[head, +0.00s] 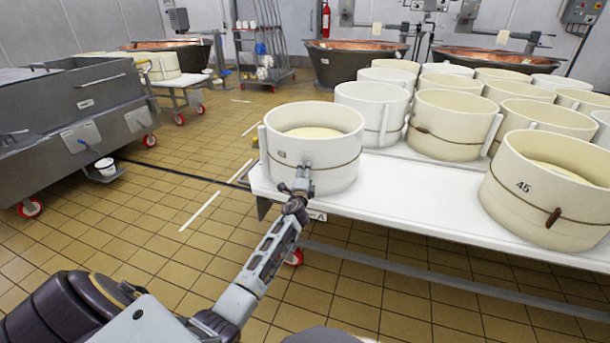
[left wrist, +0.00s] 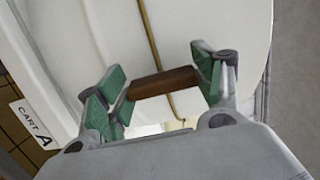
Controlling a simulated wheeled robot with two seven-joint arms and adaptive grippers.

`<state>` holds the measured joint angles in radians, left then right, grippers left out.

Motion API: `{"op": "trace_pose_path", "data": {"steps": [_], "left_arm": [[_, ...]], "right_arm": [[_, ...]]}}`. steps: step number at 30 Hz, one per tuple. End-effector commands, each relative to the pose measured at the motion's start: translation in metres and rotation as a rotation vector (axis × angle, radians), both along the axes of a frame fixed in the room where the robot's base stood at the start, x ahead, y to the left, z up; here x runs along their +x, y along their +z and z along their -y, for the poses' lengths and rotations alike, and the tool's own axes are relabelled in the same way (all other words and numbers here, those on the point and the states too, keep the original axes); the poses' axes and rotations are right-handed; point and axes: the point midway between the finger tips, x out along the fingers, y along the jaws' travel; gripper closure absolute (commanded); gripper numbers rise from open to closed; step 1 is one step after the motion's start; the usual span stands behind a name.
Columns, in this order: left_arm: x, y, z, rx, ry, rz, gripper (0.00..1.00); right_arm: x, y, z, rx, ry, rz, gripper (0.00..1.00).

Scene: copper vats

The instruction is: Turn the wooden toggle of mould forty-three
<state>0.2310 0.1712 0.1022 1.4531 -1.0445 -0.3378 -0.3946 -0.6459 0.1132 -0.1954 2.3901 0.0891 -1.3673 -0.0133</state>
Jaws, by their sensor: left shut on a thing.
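A round white mould (head: 335,125) stands at the near left corner of the white cart top, with a cord around it. Its small dark label is too small to read. My left gripper (head: 299,180) is at the front of this mould, below the label, and hides the toggle in the head view. The cord (left wrist: 152,38) runs to the toggle along the white wall. My right gripper is not in view.
Mould 45 (head: 570,205), with its own toggle, stands to the right on the cart top (head: 415,195). Several more moulds crowd behind. The cart top between the two front moulds is bare. A grey steel vat (head: 75,130) stands at the left, with open tiled floor between.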

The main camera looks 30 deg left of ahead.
Motion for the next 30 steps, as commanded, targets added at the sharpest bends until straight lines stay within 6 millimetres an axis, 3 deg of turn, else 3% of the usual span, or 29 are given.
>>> {"op": "trace_pose_path", "data": {"steps": [15,16,20,30], "left_arm": [[-0.0002,-0.0016,0.0008,0.024,-0.001,-0.013,0.57],[-0.0002,-0.0016,0.0008,0.024,-0.001,-0.013,0.3],[-0.0001,-0.0012,0.0006,0.023,-0.001,-0.013,0.13],[-0.0001,-0.0003,0.0003,0.022,0.0,-0.01,0.12]], "right_arm": [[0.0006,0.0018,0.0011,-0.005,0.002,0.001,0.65],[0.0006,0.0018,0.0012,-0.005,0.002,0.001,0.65],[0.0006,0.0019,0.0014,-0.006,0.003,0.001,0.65],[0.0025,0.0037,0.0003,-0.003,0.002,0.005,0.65]]}}
